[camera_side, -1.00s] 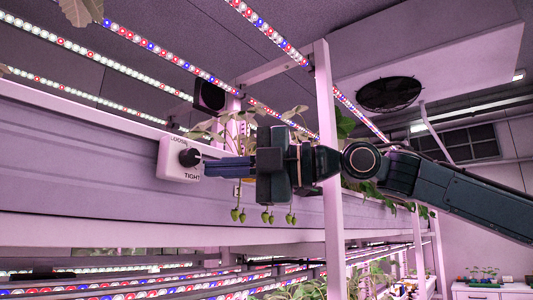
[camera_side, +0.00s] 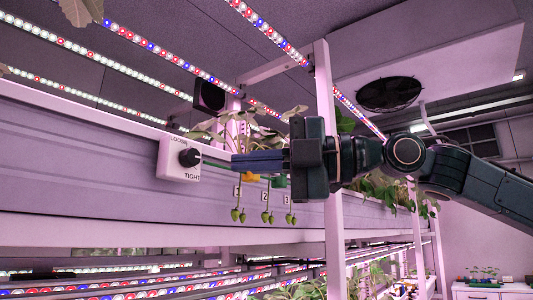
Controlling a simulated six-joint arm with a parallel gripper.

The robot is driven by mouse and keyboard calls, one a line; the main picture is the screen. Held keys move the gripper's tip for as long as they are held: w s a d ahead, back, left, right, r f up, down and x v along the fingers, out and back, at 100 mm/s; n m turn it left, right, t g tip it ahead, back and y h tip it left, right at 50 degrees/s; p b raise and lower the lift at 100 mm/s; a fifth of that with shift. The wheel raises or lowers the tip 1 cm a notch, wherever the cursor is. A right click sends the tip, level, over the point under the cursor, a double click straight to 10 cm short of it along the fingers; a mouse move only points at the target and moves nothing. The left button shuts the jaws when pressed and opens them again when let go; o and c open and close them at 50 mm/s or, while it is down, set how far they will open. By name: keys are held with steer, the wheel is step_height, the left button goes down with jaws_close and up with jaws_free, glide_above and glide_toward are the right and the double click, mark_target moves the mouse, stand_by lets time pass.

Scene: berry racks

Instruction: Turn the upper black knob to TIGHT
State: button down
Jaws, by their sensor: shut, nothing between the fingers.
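A black knob (camera_side: 190,157) sticks out of a white plate (camera_side: 179,170) on the front of the upper rack's gutter. The plate reads LOOSE at the top and TIGHT at the bottom. I cannot tell which way the knob points. A thin greenish line runs from beside the knob towards my gripper. My gripper (camera_side: 234,162) is shut and empty, to the right of the knob and apart from it, with its blue fingers pointing left at about the knob's height.
An orange piece (camera_side: 251,178) and a green piece (camera_side: 280,181) show just under my gripper. A white post (camera_side: 330,150) stands behind my arm. Leafy plants rise above the gutter.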

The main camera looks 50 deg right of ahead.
mark_target(190, 157)
steer(key=shift+s+r, duration=0.25)
steer(key=shift+r, duration=0.25)
steer(key=shift+s+r, duration=0.2)
steer(key=shift+r, duration=0.25)
steer(key=w, duration=0.7)
steer(key=shift+a, duration=0.3)
stand_by(0.9)
